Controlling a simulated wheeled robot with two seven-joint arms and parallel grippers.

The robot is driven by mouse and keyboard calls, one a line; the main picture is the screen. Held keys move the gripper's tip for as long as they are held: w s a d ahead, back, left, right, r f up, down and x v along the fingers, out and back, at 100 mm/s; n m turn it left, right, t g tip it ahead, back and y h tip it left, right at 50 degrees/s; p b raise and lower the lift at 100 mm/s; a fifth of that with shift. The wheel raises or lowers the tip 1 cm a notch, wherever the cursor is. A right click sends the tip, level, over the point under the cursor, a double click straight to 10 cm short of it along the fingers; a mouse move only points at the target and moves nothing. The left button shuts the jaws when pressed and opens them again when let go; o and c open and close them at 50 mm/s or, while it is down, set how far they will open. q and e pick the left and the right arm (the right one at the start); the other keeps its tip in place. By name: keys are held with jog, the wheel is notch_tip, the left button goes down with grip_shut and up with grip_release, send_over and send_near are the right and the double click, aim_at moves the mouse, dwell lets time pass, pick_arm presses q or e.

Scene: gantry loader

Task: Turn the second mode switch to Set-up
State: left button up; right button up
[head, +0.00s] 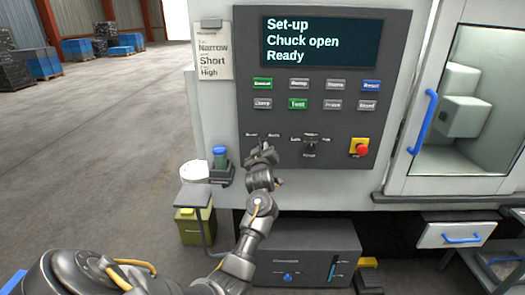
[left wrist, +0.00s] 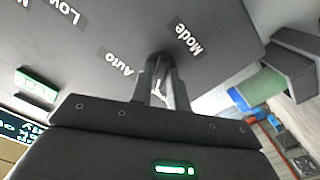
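The dark grey control panel (head: 385,100) has a screen (head: 321,43) reading "Set-up", "Chuck open", "Ready". My left gripper (head: 262,153) is at the lower left of the panel, over a switch that it hides in the head view. In the left wrist view the fingers (left wrist: 162,75) reach the panel between the labels "Mode" (left wrist: 189,39) and "Auto" (left wrist: 118,62). A dark knob shows partly at the fingertips; whether they grip it is unclear. Another switch (head: 310,145) with small labels around it is to the right, clear of the gripper. My right gripper is out of view.
A red emergency button (head: 362,150) on a yellow plate is at the panel's lower right. Rows of green, grey and blue buttons are above the switches. A machine door (head: 465,100) is at right.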

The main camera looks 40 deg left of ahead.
pick_arm(q)
jog(key=o, duration=0.3)
jog(key=b+v, duration=0.2)
jog(key=v, duration=0.9)
jog(key=shift+w, duration=0.1)
